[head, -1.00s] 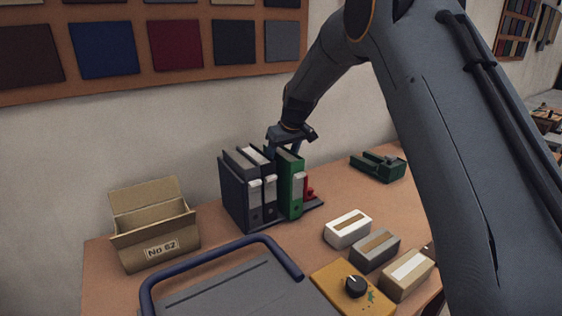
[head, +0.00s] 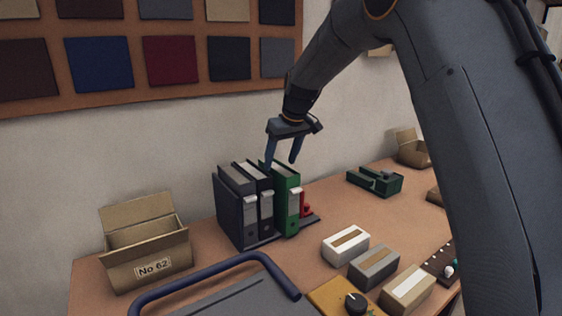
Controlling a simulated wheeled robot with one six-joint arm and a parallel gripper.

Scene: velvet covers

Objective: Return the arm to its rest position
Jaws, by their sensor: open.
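My gripper (head: 282,160) is at the end of my arm, pointing down just above the row of binders. Its two blue fingers are apart with nothing between them. The left fingertip is very close to the top of the green binder (head: 288,200); I cannot tell whether it touches. The green binder stands upright at the right end of the row, beside two dark binders (head: 235,208) with pale labels. My arm crosses the upper right of the view and hides part of the table.
An open cardboard box (head: 147,252) marked No 62 stands at the left. A red object (head: 306,206) is beside the binders. Fabric samples hang behind.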

